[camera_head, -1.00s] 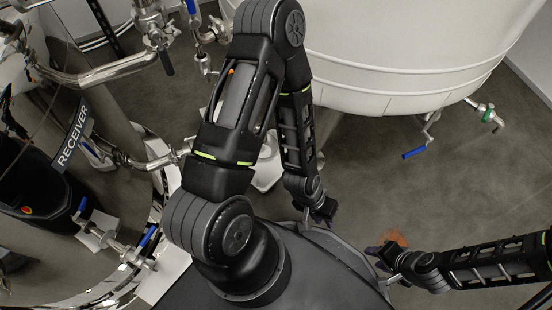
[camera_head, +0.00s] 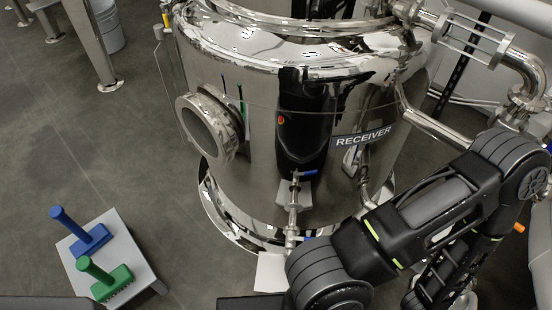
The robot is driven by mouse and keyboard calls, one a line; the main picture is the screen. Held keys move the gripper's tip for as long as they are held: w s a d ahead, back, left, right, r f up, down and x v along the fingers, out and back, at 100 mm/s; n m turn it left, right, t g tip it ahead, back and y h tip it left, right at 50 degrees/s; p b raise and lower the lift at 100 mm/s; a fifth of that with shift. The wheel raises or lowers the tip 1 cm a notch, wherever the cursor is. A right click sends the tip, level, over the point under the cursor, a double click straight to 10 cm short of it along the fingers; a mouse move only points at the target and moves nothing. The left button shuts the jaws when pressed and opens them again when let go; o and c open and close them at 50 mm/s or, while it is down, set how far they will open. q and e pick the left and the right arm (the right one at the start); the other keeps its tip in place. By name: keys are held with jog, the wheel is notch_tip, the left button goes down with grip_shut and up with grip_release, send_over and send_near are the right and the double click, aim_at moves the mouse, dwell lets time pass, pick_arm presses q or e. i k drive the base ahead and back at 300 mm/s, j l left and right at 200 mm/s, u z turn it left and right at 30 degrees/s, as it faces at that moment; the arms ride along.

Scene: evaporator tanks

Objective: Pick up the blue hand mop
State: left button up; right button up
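The blue hand mop (camera_head: 86,237) stands on a small white table (camera_head: 140,262) at the lower left of the head view. It has an upright, slightly tilted round handle and a flat blocky blue base. A green hand mop (camera_head: 105,280) of like shape stands just in front of it on the same table. My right gripper is outside the view too. Neither gripper is seen near the blue mop.
A large shiny steel tank marked RECEIVER (camera_head: 262,165) stands in the middle, with a valve and pipe (camera_head: 293,205) low on its front. A grey bucket (camera_head: 107,28) and metal legs are at the upper left. The floor (camera_head: 80,140) between them and the table is clear.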

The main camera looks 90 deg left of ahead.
aim_at(89, 243)
jog(key=u, duration=4.75)
jog(key=i+j+z, duration=0.2)
jog(key=j+z, duration=0.15)
jog(key=j, duration=0.35)
jog(key=i+j+z, duration=0.15)
jog(key=j+z, duration=0.2)
jog(key=j, duration=0.35)
jog(key=j+z, duration=0.4)
jog(key=j, duration=0.3)
